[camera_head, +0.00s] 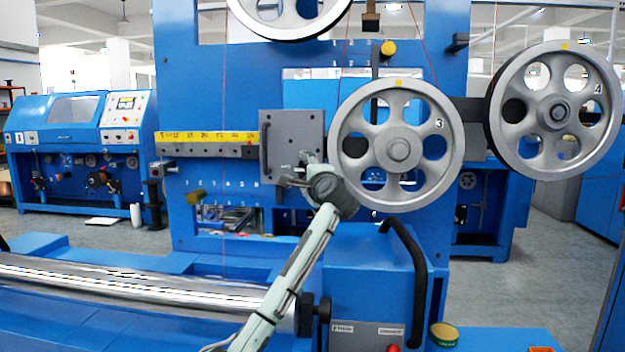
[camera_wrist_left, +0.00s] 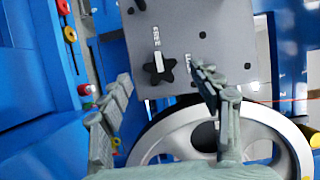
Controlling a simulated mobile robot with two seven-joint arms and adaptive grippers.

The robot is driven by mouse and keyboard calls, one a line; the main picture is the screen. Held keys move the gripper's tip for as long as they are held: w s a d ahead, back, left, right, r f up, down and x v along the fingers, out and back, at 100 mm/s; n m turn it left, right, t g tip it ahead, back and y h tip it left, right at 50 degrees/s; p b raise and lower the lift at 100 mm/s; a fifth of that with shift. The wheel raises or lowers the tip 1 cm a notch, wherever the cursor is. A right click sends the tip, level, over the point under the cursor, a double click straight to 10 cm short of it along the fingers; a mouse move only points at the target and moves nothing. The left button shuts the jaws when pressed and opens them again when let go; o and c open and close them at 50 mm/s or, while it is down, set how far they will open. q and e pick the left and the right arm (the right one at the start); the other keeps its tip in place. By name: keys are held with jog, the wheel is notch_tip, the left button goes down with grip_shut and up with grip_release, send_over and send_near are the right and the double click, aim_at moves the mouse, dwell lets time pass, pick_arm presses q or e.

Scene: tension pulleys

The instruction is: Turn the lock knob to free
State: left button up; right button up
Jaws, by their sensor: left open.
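The lock knob (camera_wrist_left: 158,69) is a black star-shaped knob with a white pointer bar. In the left wrist view it sits on a grey metal plate (camera_wrist_left: 215,35), with small labels above it and to its right, too small to read surely. My left gripper (camera_wrist_left: 161,76) is open, one finger on each side of the knob in that view; I cannot tell whether either finger touches it. In the head view my left gripper (camera_head: 302,172) is in front of the lower part of the grey plate (camera_head: 290,125) and hides the knob. My right gripper is not in view.
Pulley wheel 3 (camera_head: 441,160) stands close to the right of the plate, and wheel 4 (camera_head: 606,130) is farther right. A yellow scale bar (camera_head: 205,138) runs left from the plate. A black curved handle (camera_head: 412,262) and a polished roller (camera_head: 130,285) are lower down.

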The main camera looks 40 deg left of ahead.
pick_arm(q)
jog(key=v, duration=0.8)
dwell(0.4)
